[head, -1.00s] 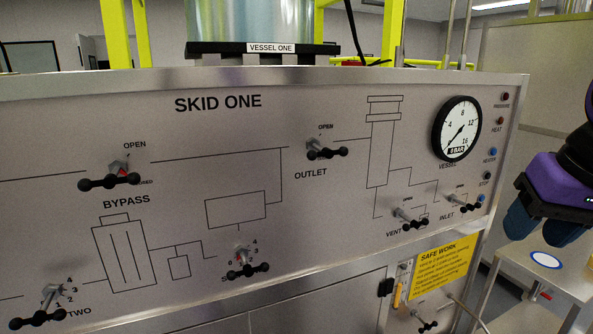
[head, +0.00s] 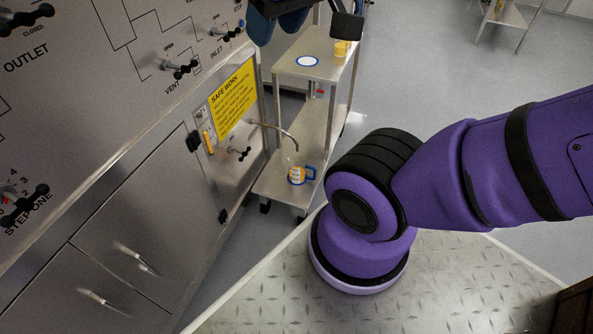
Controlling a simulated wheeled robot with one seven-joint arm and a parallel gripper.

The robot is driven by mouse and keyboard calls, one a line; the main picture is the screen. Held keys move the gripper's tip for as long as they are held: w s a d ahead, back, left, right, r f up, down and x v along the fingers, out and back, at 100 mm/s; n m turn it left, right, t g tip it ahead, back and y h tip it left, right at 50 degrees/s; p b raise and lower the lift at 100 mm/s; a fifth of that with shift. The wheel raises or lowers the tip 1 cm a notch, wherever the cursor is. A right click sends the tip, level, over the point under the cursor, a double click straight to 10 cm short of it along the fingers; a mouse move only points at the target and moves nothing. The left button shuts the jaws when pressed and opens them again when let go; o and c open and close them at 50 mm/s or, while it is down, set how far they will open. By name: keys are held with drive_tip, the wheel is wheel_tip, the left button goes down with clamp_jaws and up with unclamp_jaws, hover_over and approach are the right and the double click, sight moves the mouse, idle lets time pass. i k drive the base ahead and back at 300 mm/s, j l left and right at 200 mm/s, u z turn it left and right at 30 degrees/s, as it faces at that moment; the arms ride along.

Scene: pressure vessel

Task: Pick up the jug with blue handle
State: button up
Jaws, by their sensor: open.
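The jug (head: 296,176) is small, with yellow-orange and white on its body and a blue handle on its right side. It stands upright on the lower shelf of a steel cart (head: 322,125), close to the end of a bent spout pipe (head: 283,131).
A white disc with a blue rim (head: 307,61) and a yellow cup-like object (head: 341,48) are on the cart's top shelf. The skid panel (head: 130,160) with valve handles stands to the left. Open floor (head: 440,95) lies right of the cart.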

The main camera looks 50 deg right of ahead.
sight(298, 166)
drive_tip(key=z, duration=1.6)
